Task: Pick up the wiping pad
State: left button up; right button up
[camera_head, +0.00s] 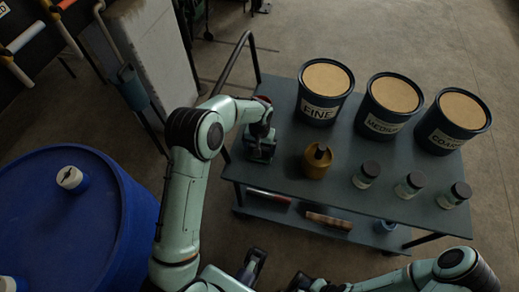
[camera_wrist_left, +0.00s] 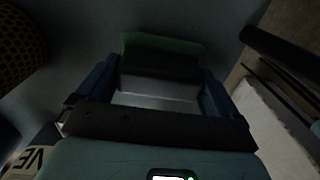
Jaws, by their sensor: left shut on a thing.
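The wiping pad (camera_wrist_left: 163,44), with a green edge and a dark body, sits between the dark blue fingers of my left gripper (camera_wrist_left: 160,80) in the left wrist view. In the head view my left gripper (camera_head: 261,150) is low over the left end of the cart's top shelf and shut on the pad, which is mostly hidden there by the gripper. I cannot tell whether the pad touches the shelf. My right gripper (camera_head: 300,283) is only partly visible at the bottom edge of the head view; its jaws are unclear.
The grey cart (camera_head: 300,190) holds tubs marked FINE (camera_head: 322,95), MEDIUM (camera_head: 388,105) and a third (camera_head: 450,122). A yellow-brown container (camera_head: 317,162) stands right of my left gripper, with small jars (camera_head: 365,175) beyond. A blue drum (camera_head: 60,235) is at the left.

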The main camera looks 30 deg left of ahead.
pick_arm(q)
notch_tip(320, 180, up, 19)
jog(key=p, duration=0.2)
jog(key=shift+f, duration=0.1)
